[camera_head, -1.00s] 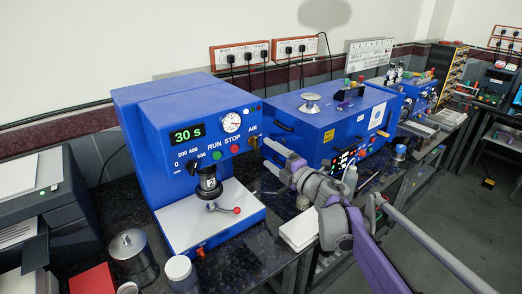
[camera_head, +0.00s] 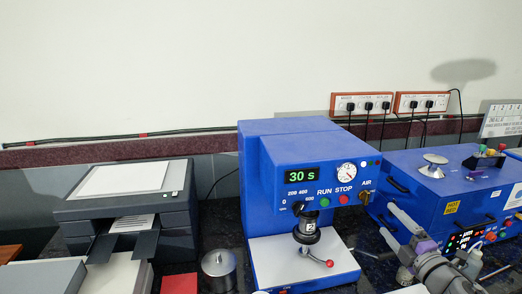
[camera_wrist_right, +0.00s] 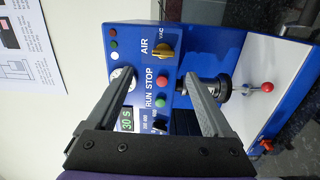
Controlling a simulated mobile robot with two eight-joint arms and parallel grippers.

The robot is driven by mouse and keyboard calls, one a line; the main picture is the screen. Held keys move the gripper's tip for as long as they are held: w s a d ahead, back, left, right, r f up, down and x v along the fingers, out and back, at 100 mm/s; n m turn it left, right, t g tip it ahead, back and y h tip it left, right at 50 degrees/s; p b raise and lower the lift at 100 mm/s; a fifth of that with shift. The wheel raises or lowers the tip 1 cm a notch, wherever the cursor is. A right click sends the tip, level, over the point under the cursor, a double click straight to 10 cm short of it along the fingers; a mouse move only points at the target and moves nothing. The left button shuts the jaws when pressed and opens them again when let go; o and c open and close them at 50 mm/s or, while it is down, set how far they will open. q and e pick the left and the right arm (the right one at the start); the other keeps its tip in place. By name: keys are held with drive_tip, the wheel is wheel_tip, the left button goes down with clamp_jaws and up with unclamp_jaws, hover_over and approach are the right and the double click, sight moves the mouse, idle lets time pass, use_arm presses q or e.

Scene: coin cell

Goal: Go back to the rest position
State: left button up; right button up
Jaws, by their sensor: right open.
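My right gripper (camera_head: 386,220) is open and empty, held in front of the gap between the blue crimping machine (camera_head: 300,143) and the blue box machine at right. In the right wrist view its two fingers (camera_wrist_right: 160,80) stand apart, with the green RUN button (camera_wrist_right: 162,101) and red STOP button (camera_wrist_right: 163,82) seen between them. The yellow AIR knob (camera_wrist_right: 164,50) lies past the fingertips. I cannot tell any contact with the panel in the head view. The display reads 30 s. My left gripper is not in view.
A grey printer (camera_head: 130,205) stands at left. The blue box machine (camera_head: 455,205) with a round knob on top stands at right. Wall sockets (camera_head: 362,105) hang behind.

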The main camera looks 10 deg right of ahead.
drive_tip(key=s+a+f+m+g+p, duration=0.2)
drive_tip(key=s+a+f+m+g, duration=1)
drive_tip(key=s+a+f+m, duration=0.6)
drive_tip(key=s+a+f, duration=0.3)
drive_tip(key=s+f, duration=0.1)
drive_tip(key=s, duration=0.1)
drive_tip(key=shift+s+a+f+g+h, duration=0.2)
drive_tip(key=shift+a+f+g+h, duration=0.1)
drive_tip(key=shift+f+g, duration=0.1)
